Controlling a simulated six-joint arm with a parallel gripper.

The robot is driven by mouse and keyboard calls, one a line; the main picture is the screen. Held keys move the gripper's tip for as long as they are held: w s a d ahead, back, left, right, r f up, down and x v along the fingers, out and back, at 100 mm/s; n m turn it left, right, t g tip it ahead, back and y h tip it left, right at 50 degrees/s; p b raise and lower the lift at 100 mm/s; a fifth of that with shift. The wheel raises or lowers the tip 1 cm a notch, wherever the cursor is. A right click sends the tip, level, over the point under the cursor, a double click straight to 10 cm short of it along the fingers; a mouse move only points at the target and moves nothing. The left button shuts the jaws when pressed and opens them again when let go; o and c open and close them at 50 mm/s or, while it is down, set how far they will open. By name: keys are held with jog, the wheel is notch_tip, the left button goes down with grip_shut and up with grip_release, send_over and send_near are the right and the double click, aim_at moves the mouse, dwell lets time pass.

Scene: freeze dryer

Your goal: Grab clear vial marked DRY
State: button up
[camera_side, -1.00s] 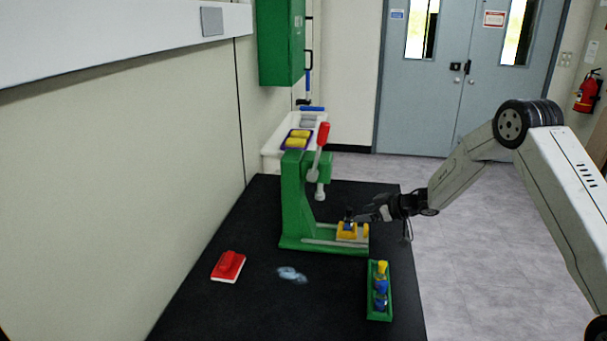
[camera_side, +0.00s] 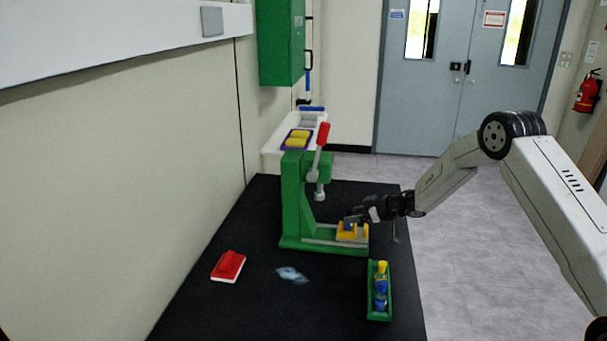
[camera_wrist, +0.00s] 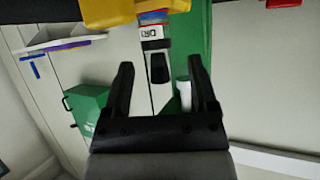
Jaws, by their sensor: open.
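The vial marked DRY (camera_wrist: 154,42) shows in the wrist view, upside down in the picture, with a white lettered label, coloured bands and a dark end. It stands in a yellow holder (camera_wrist: 108,12), which also shows on the green press base in the side view (camera_side: 345,238). My gripper (camera_wrist: 161,66) is open, with one dark finger on each side of the vial's line and visible gaps to both. In the side view my gripper (camera_side: 351,219) is at the yellow holder, and its fingers partly hide the vial. I cannot tell how deep the vial lies between the fingers.
The green press (camera_side: 294,205) with a red-handled lever (camera_side: 321,140) rises close left of my gripper.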

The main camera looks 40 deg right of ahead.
aim_at(351, 215)
jog(key=shift+x, duration=2.15)
jog(key=shift+w+d+r, duration=0.1)
jog(key=shift+c, duration=0.2)
grip_shut()
